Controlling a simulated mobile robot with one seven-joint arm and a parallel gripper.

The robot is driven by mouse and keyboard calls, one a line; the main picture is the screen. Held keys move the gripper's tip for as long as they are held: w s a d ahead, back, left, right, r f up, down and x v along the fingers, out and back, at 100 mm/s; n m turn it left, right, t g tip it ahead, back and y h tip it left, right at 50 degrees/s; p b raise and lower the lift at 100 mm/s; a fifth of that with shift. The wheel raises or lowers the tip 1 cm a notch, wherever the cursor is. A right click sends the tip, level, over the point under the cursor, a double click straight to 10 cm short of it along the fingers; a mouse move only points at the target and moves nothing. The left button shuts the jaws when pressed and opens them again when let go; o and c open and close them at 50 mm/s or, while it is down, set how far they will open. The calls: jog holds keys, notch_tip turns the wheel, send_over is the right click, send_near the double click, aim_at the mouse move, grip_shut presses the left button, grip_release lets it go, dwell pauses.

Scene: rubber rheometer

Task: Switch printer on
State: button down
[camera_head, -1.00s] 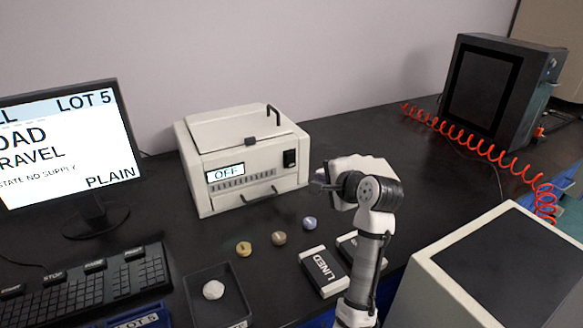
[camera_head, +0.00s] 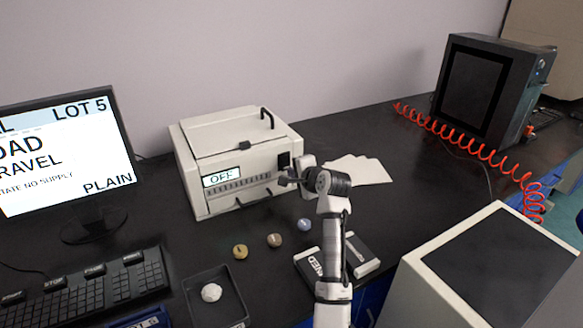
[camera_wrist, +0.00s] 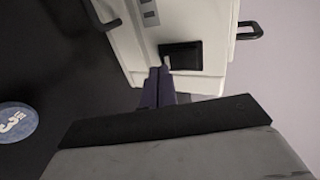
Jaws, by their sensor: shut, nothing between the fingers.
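The printer (camera_head: 235,160) is a cream box on the black bench, with a small display (camera_head: 221,177) reading OFF. A black rocker switch (camera_head: 284,160) sits at the right end of its front face. The switch also shows in the wrist view (camera_wrist: 181,56), with a light mark at its left end. My gripper (camera_head: 284,181) is shut and empty, in front of the printer's right front, just below the switch. In the wrist view the closed fingertips (camera_wrist: 159,74) lie close beside the switch's lower left edge. I cannot tell whether they touch the printer.
White sheets (camera_head: 358,170) lie right of my gripper. Several small round pieces, including a blue one (camera_head: 304,225), lie in front of the printer. Labelled boxes (camera_head: 359,256) lie near my arm. A monitor (camera_head: 66,150) stands left; a red coiled hose (camera_head: 460,140) lies right.

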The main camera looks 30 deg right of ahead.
jog(key=shift+w+f, duration=0.1)
jog(key=shift+w, duration=0.65)
jog(key=shift+w+f+t+b, duration=0.1)
jog(key=shift+w+t+b, duration=0.15)
jog(key=shift+t+b, duration=0.15)
jog(key=shift+r, duration=0.2)
